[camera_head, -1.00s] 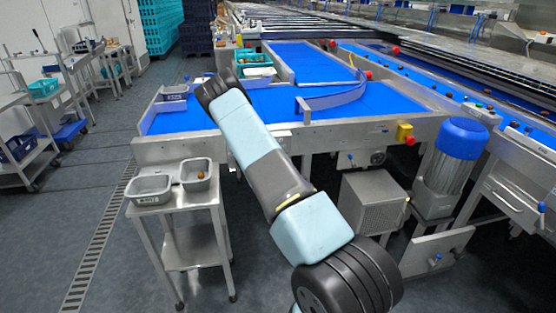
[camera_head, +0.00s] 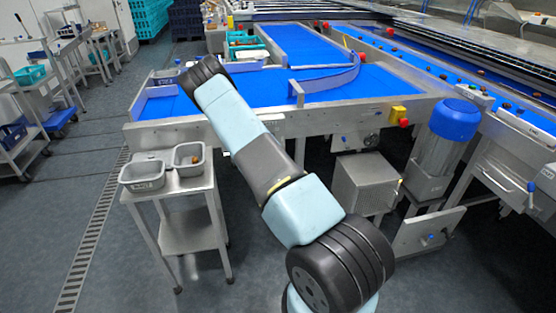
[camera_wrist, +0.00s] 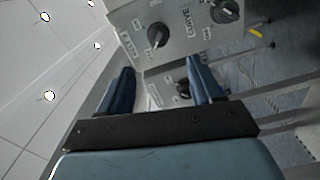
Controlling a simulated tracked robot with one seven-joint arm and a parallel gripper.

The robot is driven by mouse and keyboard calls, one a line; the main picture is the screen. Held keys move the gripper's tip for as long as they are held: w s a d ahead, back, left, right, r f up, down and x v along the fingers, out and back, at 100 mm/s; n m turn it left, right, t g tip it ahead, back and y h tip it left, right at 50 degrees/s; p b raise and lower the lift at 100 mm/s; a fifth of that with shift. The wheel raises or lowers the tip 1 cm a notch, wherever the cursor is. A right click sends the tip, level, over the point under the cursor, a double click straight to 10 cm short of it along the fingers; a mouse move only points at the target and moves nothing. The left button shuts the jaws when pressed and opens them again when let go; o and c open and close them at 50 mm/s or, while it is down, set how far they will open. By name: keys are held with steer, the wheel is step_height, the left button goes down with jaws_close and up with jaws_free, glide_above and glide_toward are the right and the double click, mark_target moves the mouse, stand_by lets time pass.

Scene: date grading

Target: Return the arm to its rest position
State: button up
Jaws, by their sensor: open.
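My arm (camera_head: 255,155) reaches from the lower right up to the left in the head view, in front of the blue conveyor. Its gripper end is not visible there. In the wrist view my gripper (camera_wrist: 160,88) is open, its two blue fingers apart with nothing held between them. Beyond the fingers is a grey control panel (camera_wrist: 180,35) with black rotary knobs. I cannot tell how far the fingers are from it.
A steel stand (camera_head: 188,185) at the left holds two grey trays, the left one (camera_head: 142,185) and the right one (camera_head: 190,168), which has a brown item in it. The blue conveyor (camera_head: 265,90) lies behind my arm. A blue-capped motor (camera_head: 455,118) stands at the right.

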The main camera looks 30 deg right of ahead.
steer(key=shift+r, duration=0.1)
stand_by(0.3)
steer(key=w+a+r+m+g+h, duration=0.15)
steer(key=w+r+m+g, duration=0.25)
steer(key=r+m, duration=0.5)
steer(key=s+a+r+m+g+y, duration=0.1)
steer(key=s+a+r+g+y, duration=0.2)
steer(key=r, duration=0.5)
steer(key=s+a+r+m+y, duration=0.1)
steer(key=s+a+r, duration=0.1)
steer(key=a+r, duration=0.4)
steer(key=s+a+r+m+g+y, duration=0.15)
steer(key=s+a+r, duration=0.35)
steer(key=s+r, duration=0.7)
steer(key=s+a+r+g, duration=0.1)
steer(key=s+a+r, duration=0.1)
steer(key=s, duration=0.7)
steer(key=s+a+r+g+y, duration=0.1)
steer(key=s+a+r+g, duration=0.1)
steer(key=s, duration=0.8)
steer(key=shift+s+r, duration=0.2)
steer(key=shift+r, duration=0.4)
